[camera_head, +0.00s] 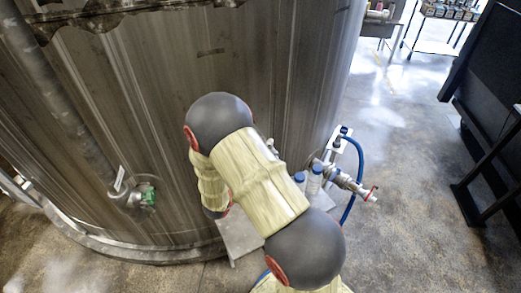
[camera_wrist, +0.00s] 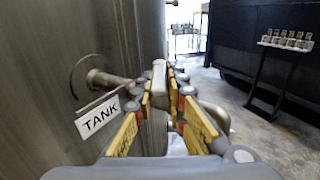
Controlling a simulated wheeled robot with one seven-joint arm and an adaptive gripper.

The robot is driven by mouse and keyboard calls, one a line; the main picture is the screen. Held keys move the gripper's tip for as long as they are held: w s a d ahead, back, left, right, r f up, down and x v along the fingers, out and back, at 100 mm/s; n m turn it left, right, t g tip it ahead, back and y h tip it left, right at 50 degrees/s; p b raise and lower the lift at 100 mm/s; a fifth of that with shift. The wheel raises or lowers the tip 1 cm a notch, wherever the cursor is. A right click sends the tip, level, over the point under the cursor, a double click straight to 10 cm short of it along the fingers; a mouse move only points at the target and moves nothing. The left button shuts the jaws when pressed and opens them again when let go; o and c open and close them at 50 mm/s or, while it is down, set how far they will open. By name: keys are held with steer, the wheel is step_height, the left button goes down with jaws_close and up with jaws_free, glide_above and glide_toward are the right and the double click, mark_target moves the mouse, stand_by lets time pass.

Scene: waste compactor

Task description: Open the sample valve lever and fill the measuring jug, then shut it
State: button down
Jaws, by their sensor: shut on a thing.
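In the wrist view my gripper (camera_wrist: 162,88) is shut on the sample valve lever (camera_wrist: 158,74), a grey metal piece between its yellow-padded fingers. A metal pipe (camera_wrist: 112,80) runs from the tank wall towards the lever. Part of a rounded metal fitting (camera_wrist: 218,116) shows behind the right finger. In the head view my arm covers the gripper and lever. I cannot make out the measuring jug; a pale patch below the fingers in the wrist view is too hidden to identify.
The large steel tank (camera_head: 285,75) fills the left. Its white "TANK" tag (camera_wrist: 100,117) hangs beside my gripper. A metal valve assembly (camera_head: 345,181) with a blue hose (camera_head: 358,165), a blue-capped bottle (camera_head: 314,181) and a small stand (camera_head: 240,236) are near my arm.

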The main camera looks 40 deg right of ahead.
steer(key=shift+s, duration=0.1)
stand_by(0.4)
steer(key=c, duration=1.8)
jaws_free()
steer(key=v, duration=1.2)
steer(key=shift+s, duration=0.1)
